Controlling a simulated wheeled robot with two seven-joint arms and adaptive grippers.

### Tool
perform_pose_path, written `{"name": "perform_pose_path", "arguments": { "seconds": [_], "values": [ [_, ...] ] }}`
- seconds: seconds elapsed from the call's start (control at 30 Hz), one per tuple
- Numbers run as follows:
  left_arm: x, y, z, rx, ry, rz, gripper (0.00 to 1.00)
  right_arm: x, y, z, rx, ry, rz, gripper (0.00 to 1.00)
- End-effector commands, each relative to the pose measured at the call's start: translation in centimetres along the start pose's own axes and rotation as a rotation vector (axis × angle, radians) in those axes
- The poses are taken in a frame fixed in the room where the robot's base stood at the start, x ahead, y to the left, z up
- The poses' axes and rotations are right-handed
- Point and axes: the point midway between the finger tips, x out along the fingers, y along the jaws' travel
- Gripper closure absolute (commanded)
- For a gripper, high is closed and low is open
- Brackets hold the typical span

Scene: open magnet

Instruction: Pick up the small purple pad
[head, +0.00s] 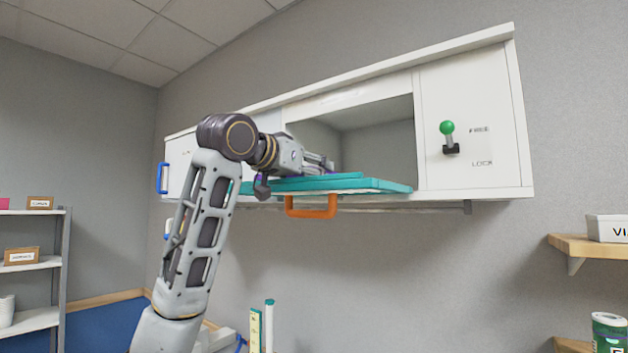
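My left gripper (322,163) reaches into the opening of a white wall cabinet (470,95), just above a teal lowered flap or tray (385,185). Its fingers are seen small and from the side, so I cannot tell whether they are open or shut. I see no clear small purple pad. Only thin purple slivers show around the gripper and wrist, and I cannot tell whether they belong to a pad or to my arm. My wrist and forearm hide the left part of the flap. My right gripper is out of view.
An orange handle (311,212) hangs at the flap's front edge. A blue handle (162,178) is at the far left. The compartment's right side is clear. Wooden shelves (590,246) stand at right.

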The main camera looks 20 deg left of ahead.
Motion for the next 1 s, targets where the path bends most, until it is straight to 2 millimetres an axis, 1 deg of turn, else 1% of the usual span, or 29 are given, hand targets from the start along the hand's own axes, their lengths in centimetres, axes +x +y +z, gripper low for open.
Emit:
{"name": "perform_pose_path", "arguments": {
  "seconds": [0.37,0.57,0.77,1.0],
  "values": [
    [0.0,0.0,0.0,0.0,0.0,0.0,0.59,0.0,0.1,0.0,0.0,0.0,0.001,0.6],
    [-0.1,0.0,-0.4,0.0,0.001,0.0,0.59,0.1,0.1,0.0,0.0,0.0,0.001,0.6],
    [-0.2,0.0,-1.4,0.0,0.001,0.0,0.59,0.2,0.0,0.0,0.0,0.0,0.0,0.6],
    [-0.6,0.1,-3.6,0.001,0.001,0.001,0.59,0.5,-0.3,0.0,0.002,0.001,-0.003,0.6]
  ]
}}
